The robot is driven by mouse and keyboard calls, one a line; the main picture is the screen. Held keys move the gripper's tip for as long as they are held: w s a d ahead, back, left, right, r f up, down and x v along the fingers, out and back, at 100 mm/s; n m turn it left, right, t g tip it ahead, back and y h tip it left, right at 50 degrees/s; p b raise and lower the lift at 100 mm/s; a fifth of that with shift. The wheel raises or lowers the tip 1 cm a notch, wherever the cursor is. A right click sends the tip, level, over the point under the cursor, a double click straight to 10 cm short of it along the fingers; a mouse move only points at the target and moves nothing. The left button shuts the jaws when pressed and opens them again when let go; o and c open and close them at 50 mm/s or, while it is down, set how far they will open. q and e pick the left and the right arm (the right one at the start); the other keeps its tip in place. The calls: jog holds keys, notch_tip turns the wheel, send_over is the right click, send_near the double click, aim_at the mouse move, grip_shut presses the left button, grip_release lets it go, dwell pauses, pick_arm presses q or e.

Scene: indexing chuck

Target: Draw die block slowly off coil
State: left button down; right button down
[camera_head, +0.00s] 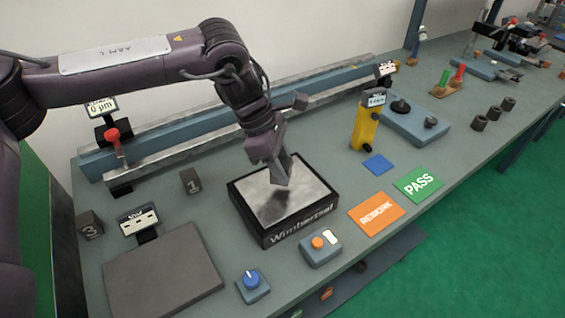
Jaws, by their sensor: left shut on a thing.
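A low black-framed box with a metallic top plate (313,192) and white lettering on its front stands mid-bench; it looks like the coil unit. My left gripper (285,174) is over this plate, pointing down, with a dark shadow below it. It is shut on a grey piece that I take to be the die block; the fingers hide most of it, and I cannot tell whether it touches the plate. Two other dark cubes stand to the left, one marked 1 (190,181) and one marked 3 (89,225). My right gripper is not in view.
A small box with an orange button (321,248) and a blue-knob box (252,284) stand in front. An orange REWORK card (376,213), a green PASS card (418,184) and a yellow handheld meter (364,127) are right. A dark slab (162,276) lies front left. A long rail runs behind.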

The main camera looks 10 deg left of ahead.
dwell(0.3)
pick_arm(q)
jog(key=shift+r, duration=0.1)
jog(key=shift+r+p, duration=3.6)
jog(key=shift+r, duration=0.9)
jog(key=w+d+p, duration=0.2)
jog(key=w+d, duration=0.2)
jog(key=d, duration=0.3)
jog(key=shift+w+r, duration=0.2)
jog(key=shift+r, duration=0.25)
jog(key=shift+d, duration=0.1)
jog(key=w+d+r+p, duration=0.1)
jog(key=w+d+p, duration=0.3)
jog(key=d, duration=0.3)
jog(key=shift+w, duration=0.15)
